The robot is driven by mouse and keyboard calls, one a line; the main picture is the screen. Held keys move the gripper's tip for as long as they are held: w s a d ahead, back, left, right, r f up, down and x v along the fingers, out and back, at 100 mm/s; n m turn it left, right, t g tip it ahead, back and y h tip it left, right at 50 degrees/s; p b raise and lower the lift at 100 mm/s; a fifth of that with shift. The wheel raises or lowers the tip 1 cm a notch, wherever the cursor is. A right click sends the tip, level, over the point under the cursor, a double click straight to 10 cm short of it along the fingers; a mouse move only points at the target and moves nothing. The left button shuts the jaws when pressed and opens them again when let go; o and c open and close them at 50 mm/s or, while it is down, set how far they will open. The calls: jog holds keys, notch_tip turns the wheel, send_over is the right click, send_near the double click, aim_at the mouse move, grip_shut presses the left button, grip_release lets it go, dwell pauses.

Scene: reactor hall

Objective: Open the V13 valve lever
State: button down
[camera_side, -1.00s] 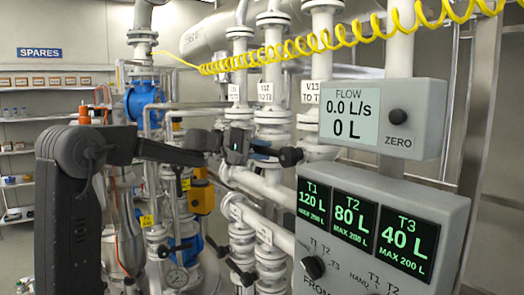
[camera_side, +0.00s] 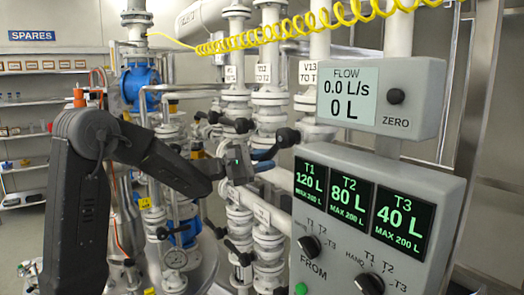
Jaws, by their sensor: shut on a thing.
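The V13 pipe, with its white label (camera_side: 309,72), is the rightmost of the three labelled white pipes. A black lever (camera_side: 287,137) juts out at the V13 pipe, just left of the display panel. My gripper (camera_side: 264,160) comes in from the left with its blue-tipped fingers at this lever. It is shut on the lever; the exact contact is small and partly hidden. The flow display (camera_side: 350,93) reads 0.0 L/s and 0 L.
Other black levers (camera_side: 240,125) sit close by on the neighbouring pipes. The tank panel (camera_side: 345,195) stands close on the right, showing T1 120 L, T2 80 L and T3 40 L. A yellow coiled hose (camera_side: 330,22) hangs above. Spares shelves (camera_side: 50,80) stand far left.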

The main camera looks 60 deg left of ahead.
jog(key=d+f+n+t+y, duration=0.3)
jog(key=d+n, duration=0.5)
jog(key=n, duration=0.3)
jog(key=shift+f+n+t+y, duration=0.3)
jog(key=shift+n+t+y, duration=0.1)
jog(key=shift+t, duration=0.1)
jog(key=c, duration=1)
grip_release()
jog(key=shift+r, duration=0.1)
jog(key=shift+o, duration=0.2)
jog(key=v, duration=0.7)
jog(key=shift+s, duration=0.2)
jog(key=shift+a, duration=0.1)
